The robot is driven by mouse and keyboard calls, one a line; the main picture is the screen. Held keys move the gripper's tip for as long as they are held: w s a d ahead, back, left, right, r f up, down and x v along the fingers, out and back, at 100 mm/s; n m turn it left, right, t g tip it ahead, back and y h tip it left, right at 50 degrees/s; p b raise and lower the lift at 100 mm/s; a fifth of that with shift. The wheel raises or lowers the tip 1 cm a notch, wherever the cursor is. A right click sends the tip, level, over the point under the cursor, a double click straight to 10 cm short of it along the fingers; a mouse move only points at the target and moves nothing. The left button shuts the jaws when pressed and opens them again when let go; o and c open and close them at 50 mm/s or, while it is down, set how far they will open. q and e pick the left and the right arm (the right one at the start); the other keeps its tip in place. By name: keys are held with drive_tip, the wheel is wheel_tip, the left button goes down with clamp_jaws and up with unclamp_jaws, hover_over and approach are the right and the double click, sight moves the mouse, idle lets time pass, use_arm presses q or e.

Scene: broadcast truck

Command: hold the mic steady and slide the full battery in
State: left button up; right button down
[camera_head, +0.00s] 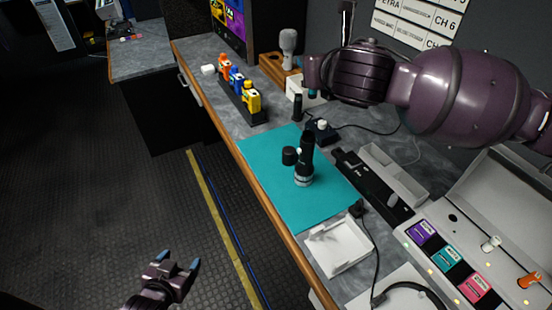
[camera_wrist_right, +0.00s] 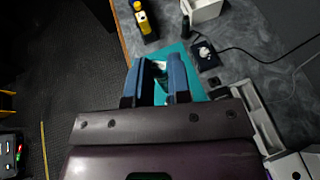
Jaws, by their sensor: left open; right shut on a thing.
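The black mic (camera_head: 306,158) stands upright on the teal mat (camera_head: 262,150), with a silvery ring near its foot. A small black cap (camera_head: 289,156) is beside it. My left gripper (camera_head: 180,261) is open and empty over the floor, well apart from the mic. My right gripper (camera_head: 311,73) is above the bench's far side. In the right wrist view its blue fingers (camera_wrist_right: 160,72) are shut on a small pale thing (camera_wrist_right: 158,65), mostly hidden; I cannot tell whether it is the battery. A small black charger-like block (camera_head: 322,130) with a white top is at the mat's far corner.
A rack with orange, blue and yellow packs (camera_head: 251,98) stands at the bench's far left. A white open tray (camera_head: 338,246) is at the near edge, a black receiver (camera_head: 372,185) right of the mat. A cable and a panel with coloured labels (camera_head: 447,257) are at the right.

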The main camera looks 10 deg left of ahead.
sight(300, 163)
use_arm(q)
drive_tip(key=w+d+r+m+t+h, duration=0.25)
drive_tip(key=w+d+r+m, duration=0.35)
drive_tip(key=w, duration=0.3)
drive_tip(key=w+d+r+m+t+h, duration=0.2)
drive_tip(key=w+d+r+m+t, duration=0.1)
drive_tip(key=w+r+m, duration=0.5)
drive_tip(key=d+m+g+h, duration=0.1)
drive_tip(key=d+m+h, duration=0.1)
drive_tip(key=m, duration=0.6)
drive_tip(key=w+d+m+g+h, duration=0.1)
drive_tip(key=d+m, duration=0.3)
drive_tip(key=m, duration=0.4)
drive_tip(key=d+m+g+h, duration=0.1)
drive_tip(key=d+m+h, duration=0.2)
drive_tip(key=m, duration=0.5)
drive_tip(key=shift+w+d+f+h, duration=0.25)
drive_tip(key=shift+w+f+h, duration=0.05)
drive_tip(key=shift+h, duration=0.15)
drive_tip(key=m, duration=0.1)
drive_tip(key=m+g, duration=0.1)
drive_tip(key=m, duration=0.1)
drive_tip(key=shift+s+d+f+m+h, duration=0.25)
drive_tip(key=shift+d+f+m+h, duration=0.05)
drive_tip(key=shift+f+m, duration=0.1)
drive_tip(key=shift+s+d+m+g, duration=0.15)
drive_tip(key=shift+m+g, duration=0.1)
drive_tip(key=shift+m, duration=0.45)
drive_tip(key=x, duration=1.2)
